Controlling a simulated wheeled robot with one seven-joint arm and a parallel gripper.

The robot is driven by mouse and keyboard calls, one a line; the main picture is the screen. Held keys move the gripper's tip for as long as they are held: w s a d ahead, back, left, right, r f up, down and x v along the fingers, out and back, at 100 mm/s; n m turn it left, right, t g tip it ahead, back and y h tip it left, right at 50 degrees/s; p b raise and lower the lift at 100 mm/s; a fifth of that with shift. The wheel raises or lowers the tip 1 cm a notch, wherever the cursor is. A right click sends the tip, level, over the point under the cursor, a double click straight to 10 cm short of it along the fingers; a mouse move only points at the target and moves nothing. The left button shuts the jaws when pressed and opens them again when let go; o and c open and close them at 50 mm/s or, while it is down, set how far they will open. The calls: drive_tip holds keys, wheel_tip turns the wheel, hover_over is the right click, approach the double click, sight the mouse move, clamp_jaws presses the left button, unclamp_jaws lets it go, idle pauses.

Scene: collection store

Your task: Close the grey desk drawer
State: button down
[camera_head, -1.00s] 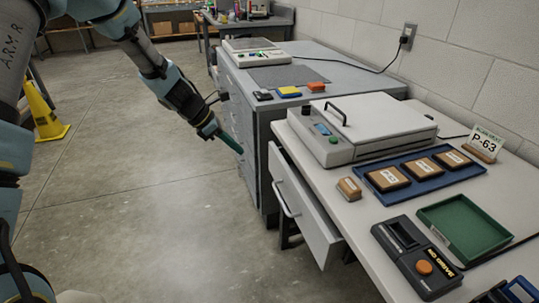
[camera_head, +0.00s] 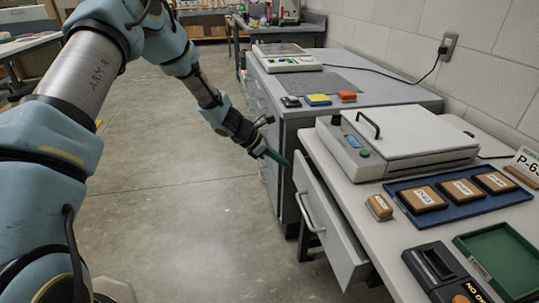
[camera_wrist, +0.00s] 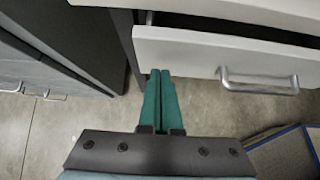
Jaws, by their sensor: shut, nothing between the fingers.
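The grey desk drawer (camera_head: 334,228) sits under the white-topped desk and stands out from it, with a bar handle (camera_head: 308,212) on its front. The wrist view shows its pale front (camera_wrist: 205,52), its handle (camera_wrist: 260,82) and a dark gap above the front. My gripper (camera_head: 285,162) is shut and empty, with green fingers pointing at the drawer's far end. In the wrist view, the fingertips (camera_wrist: 161,73) lie just below the drawer front's lower left part, left of the handle. I cannot tell whether they touch it.
A grey cabinet (camera_head: 283,190) stands just beyond the desk, close to my gripper. The desk top holds a lidded device (camera_head: 400,145), a blue tray (camera_head: 475,205) of labelled blocks, a green tray (camera_head: 500,258) and a dark device (camera_head: 435,268). The floor left of the drawer is clear.

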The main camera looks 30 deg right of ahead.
sight(302, 156)
drive_tip(key=shift+s+d, duration=0.2)
drive_tip(key=shift+d, duration=0.3)
drive_tip(key=shift+s+d, duration=0.2)
drive_tip(key=shift+d, duration=0.3)
drive_tip(key=d, duration=0.1)
drive_tip(key=s+d, duration=0.1)
drive_tip(key=d, duration=0.2)
drive_tip(key=shift+s+d+p, duration=0.2)
drive_tip(key=shift+s+p, duration=0.2)
drive_tip(key=shift+s+d+r, duration=0.1)
drive_tip(key=shift+d, duration=0.1)
drive_tip(key=shift+s, duration=0.1)
